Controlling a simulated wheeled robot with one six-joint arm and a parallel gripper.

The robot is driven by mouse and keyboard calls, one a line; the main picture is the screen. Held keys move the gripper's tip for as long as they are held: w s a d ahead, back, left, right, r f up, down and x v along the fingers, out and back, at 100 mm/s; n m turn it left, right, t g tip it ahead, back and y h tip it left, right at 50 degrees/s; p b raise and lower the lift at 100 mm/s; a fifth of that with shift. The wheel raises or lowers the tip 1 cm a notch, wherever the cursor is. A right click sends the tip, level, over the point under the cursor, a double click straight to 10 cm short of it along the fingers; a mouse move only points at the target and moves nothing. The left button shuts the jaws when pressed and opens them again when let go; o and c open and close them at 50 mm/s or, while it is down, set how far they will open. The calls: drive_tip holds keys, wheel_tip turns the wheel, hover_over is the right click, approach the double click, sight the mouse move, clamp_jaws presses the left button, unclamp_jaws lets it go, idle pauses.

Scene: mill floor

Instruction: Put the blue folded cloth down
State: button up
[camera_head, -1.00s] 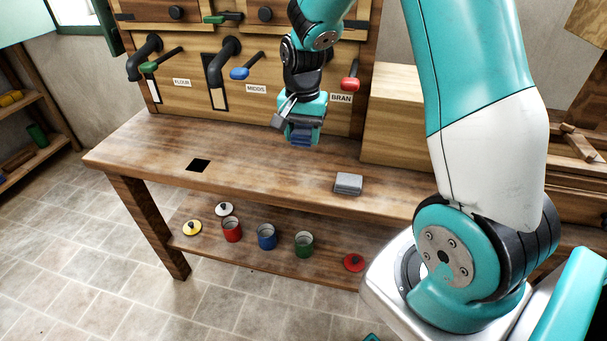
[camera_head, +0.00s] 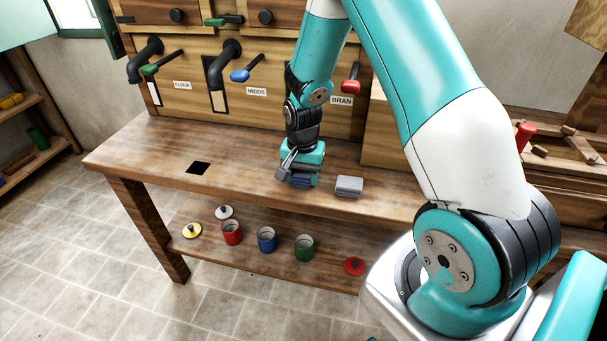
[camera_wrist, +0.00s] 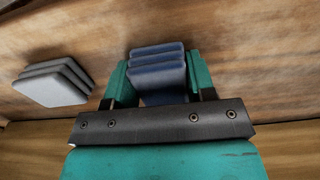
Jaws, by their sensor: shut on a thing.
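The blue folded cloth (camera_wrist: 158,72) is a small stack of dark blue layers between the two teal fingers of my gripper (camera_wrist: 156,84) in the wrist view. In the head view my gripper (camera_head: 302,180) points down at the bench top (camera_head: 240,160), shut on the blue folded cloth (camera_head: 301,182). The cloth is low, at or just above the wood; I cannot tell whether it touches. A grey folded cloth (camera_head: 348,186) lies on the bench just to the right of it, apart from my gripper. It also shows at the left in the wrist view (camera_wrist: 52,84).
A square dark hole (camera_head: 198,166) is in the bench top to the left. Behind stand chutes with green, blue (camera_head: 240,75) and red (camera_head: 350,86) handles. Red, blue and green pots (camera_head: 304,246) and loose lids stand on the lower shelf.

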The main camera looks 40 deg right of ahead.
sight(303, 173)
drive_tip(key=shift+f, duration=0.15)
drive_tip(key=o, duration=0.9)
drive_tip(key=shift+o, duration=0.2)
drive_tip(key=shift+r, duration=0.5)
wheel_tip(303, 173, up, 11)
drive_tip(key=s+a+r+n+y, duration=0.1)
drive_tip(key=s+a+r+n, duration=0.4)
drive_tip(key=a, duration=0.3)
drive_tip(key=s+a+r+n+y, duration=0.1)
drive_tip(key=s+a+r+n, duration=0.35)
drive_tip(key=a, duration=0.25)
drive_tip(key=s+a+r+n+y, duration=0.1)
drive_tip(key=s+a+r+n, duration=0.1)
drive_tip(key=s, duration=0.4)
drive_tip(key=s+a+r+n+y, duration=0.1)
drive_tip(key=s+a+n, duration=0.4)
drive_tip(key=s+n, duration=0.1)
drive_tip(key=shift+s+r, duration=0.25)
drive_tip(key=shift+r, duration=0.1)
drive_tip(key=shift+d+r, duration=0.1)
